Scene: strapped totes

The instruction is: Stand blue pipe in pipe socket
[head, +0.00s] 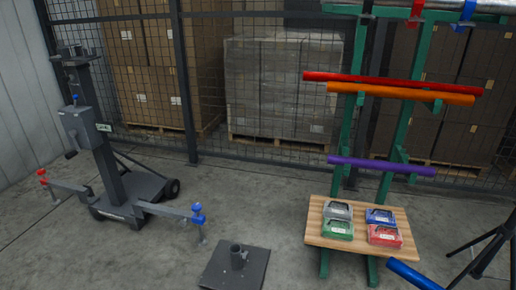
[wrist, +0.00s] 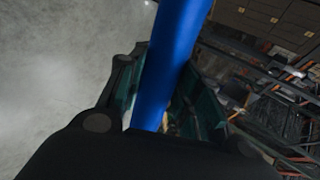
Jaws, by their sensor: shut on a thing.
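The blue pipe (head: 412,275) shows in the head view only as a short tilted length at the bottom right edge. In the wrist view the blue pipe (wrist: 172,65) runs from the top edge down between the fingers of my gripper (wrist: 160,100), which is shut on it. My gripper is out of the head view. The pipe socket (head: 238,258), a short dark upright tube on a square dark floor plate, stands at the bottom centre of the head view, apart from the pipe and to its left. The top of the socket shows no pipe in it.
A green rack (head: 345,130) holds red (head: 390,82), orange (head: 400,93) and purple (head: 380,166) pipes. A grey wheeled stand (head: 115,185) is at left, a black tripod (head: 490,245) at right. Floor is clear around the socket.

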